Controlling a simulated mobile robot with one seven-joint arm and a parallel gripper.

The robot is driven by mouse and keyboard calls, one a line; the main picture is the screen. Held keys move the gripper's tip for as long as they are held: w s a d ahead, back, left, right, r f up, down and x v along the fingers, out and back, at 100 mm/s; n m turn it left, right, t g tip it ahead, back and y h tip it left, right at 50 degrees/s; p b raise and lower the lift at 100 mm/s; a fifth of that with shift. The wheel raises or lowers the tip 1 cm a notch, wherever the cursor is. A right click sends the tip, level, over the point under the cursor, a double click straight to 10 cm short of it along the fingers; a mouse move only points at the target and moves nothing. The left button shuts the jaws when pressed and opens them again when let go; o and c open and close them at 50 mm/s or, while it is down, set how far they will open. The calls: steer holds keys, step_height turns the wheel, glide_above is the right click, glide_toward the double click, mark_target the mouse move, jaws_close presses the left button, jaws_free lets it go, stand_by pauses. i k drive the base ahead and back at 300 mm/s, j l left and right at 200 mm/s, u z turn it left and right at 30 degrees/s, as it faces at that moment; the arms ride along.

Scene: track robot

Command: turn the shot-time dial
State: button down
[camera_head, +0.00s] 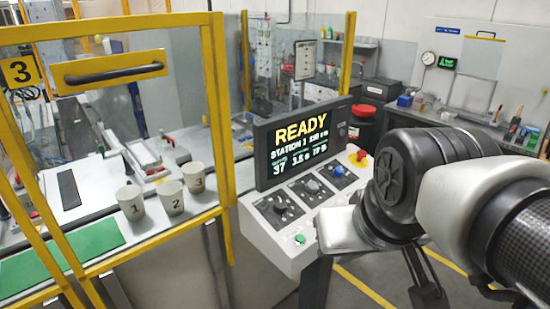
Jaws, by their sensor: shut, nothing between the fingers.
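A light grey sloped console (258,229) stands in the middle. It carries a row of dark panels with round knobs: a dark knob (280,208) at the near left, a grey-blue knob (313,186) in the middle and a blue knob (339,171) at the far right. Their labels are too small to read, so I cannot tell which is the shot-time dial. The screen (290,143) above them reads READY, with a row of numbers below. My arm comes in from the right, and its black joint is beside the console. I cannot make out any gripper fingers.
A green button (300,239) is on the console's near edge and a red-and-yellow button (357,156) at its far right. A yellow-framed guard (215,100) stands at the left, with numbered cups (171,197) beside it. A workbench (470,125) is at the back right.

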mark_target(312, 187)
steer(key=i+l, duration=0.95)
steer(key=l+u, duration=0.05)
